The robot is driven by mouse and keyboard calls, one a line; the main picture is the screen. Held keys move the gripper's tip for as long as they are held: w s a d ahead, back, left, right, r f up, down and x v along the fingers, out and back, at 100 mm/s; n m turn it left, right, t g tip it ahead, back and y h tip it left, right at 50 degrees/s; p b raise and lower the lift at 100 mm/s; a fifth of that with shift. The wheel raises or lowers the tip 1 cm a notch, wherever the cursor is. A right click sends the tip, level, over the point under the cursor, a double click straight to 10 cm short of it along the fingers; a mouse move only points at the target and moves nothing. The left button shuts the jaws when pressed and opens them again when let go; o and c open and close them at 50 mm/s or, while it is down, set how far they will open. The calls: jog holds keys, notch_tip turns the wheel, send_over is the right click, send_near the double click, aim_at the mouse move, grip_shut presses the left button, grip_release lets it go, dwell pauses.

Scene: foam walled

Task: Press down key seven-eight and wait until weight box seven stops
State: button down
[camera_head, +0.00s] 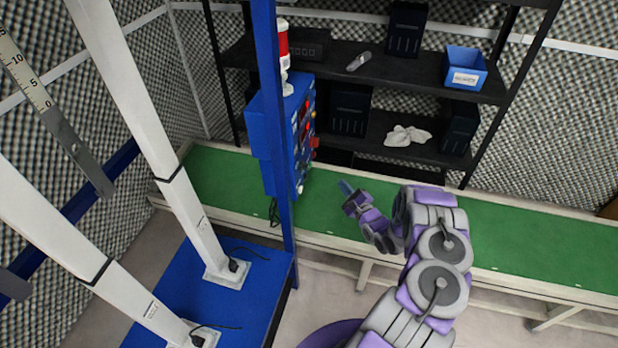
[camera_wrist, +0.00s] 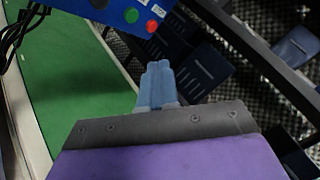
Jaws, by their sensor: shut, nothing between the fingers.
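A blue control box (camera_head: 288,135) is fixed to a blue post on the left of the bench, with buttons and a red-and-white signal lamp (camera_head: 284,55) on top. In the wrist view the lower part of the box (camera_wrist: 118,10) shows a green button (camera_wrist: 131,15) and a red button (camera_wrist: 151,26). Key labels are too small to read. My gripper (camera_head: 344,186) is shut and empty, above the green bench and to the right of the box, apart from it. Its blue fingertips (camera_wrist: 159,68) point toward the box's lower edge. I cannot identify weight box seven.
The green bench (camera_head: 540,237) runs along the back and is mostly clear. Behind it a black shelf (camera_head: 390,75) holds dark bins, a blue bin (camera_head: 465,68) and a white cloth (camera_head: 407,136). White columns (camera_head: 140,110) stand on a blue base (camera_head: 190,290) at left.

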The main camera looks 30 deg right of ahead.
aim_at(305, 177)
jog(key=w+a+p, duration=0.4)
jog(key=w+a, duration=0.2)
jog(key=a, duration=0.1)
jog(key=shift+w+a+r, duration=0.15)
jog(key=shift+w+r, duration=0.15)
jog(key=shift+w, duration=0.05)
dwell(0.9)
jog(key=shift+d+f, duration=0.15)
jog(key=shift+d, duration=0.15)
jog(key=shift+a, duration=0.25)
jog(key=shift+d, duration=0.15)
dwell(0.4)
jog(key=shift+p, duration=0.3)
